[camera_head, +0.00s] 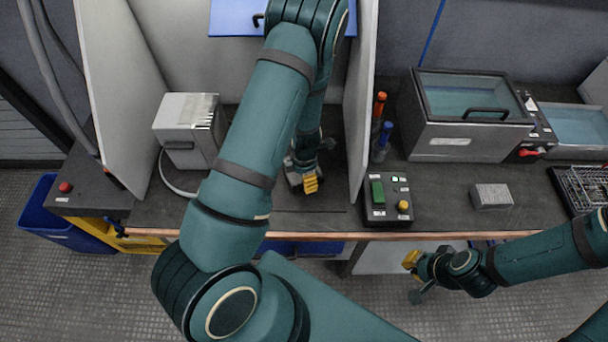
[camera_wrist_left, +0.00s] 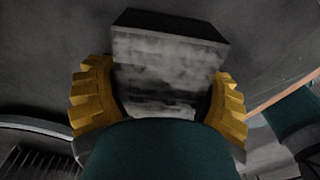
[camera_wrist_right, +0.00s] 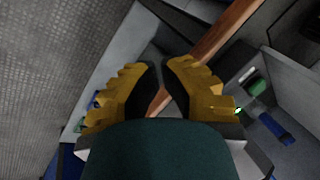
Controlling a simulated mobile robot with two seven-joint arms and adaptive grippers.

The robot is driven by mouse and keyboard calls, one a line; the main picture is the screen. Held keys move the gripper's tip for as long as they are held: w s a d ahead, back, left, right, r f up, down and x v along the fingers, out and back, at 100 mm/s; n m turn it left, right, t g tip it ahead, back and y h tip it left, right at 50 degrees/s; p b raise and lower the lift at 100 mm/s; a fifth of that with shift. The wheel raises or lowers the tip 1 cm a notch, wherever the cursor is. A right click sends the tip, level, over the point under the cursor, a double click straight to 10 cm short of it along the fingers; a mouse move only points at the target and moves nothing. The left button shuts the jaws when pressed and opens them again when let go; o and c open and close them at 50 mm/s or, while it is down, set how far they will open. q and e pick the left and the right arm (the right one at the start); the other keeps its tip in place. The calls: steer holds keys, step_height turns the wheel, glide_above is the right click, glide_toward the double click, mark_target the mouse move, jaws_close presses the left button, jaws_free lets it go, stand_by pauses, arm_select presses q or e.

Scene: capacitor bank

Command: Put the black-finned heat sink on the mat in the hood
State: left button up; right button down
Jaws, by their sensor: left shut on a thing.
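My left gripper (camera_head: 308,182) is inside the hood, low over the dark mat (camera_head: 330,200). Its yellow fingers are shut on a block with a mottled grey face and a black edge, which I take to be the heat sink (camera_wrist_left: 165,72). In the head view my arm and gripper hide most of it. I cannot tell whether it touches the mat. My right gripper (camera_head: 414,276) is empty in front of the bench edge. Its fingers (camera_wrist_right: 162,85) show a narrow gap between them.
A white-grey box device (camera_head: 188,128) stands at the hood's left wall. Right of the hood are a button box (camera_head: 388,200), red and blue handled tools (camera_head: 381,125), a grey block (camera_head: 492,196), a lidded bath (camera_head: 465,125) and a wire basket (camera_head: 585,188).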

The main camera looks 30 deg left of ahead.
arm_select(q)
steer(key=o, duration=1.2)
steer(key=shift+o, duration=0.2)
step_height(320, 180, up, 11)
steer(key=p, duration=0.4)
steer(key=shift+r, duration=0.1)
steer(key=s+d+f+m, duration=0.1)
steer(key=s+d+m, duration=0.1)
steer(key=m, duration=0.3)
steer(key=s+d+f+m, duration=0.2)
steer(key=d+m, duration=0.1)
steer(key=m, duration=0.2)
steer(key=s+d+f+m, duration=0.2)
steer(key=m, duration=0.3)
steer(key=shift+s+d+h, duration=0.15)
steer(key=shift+d+h, duration=0.15)
steer(key=shift+h, duration=0.1)
steer(key=s+d+r+m+t+h, duration=0.1)
steer(key=d+m+t+h, duration=0.1)
steer(key=d+m, duration=0.7)
steer(key=m+h, duration=0.1)
steer(key=m, duration=0.1)
steer(key=shift+s+d+r+m, duration=0.2)
steer(key=shift+s+m, duration=0.05)
steer(key=shift+m, duration=0.15)
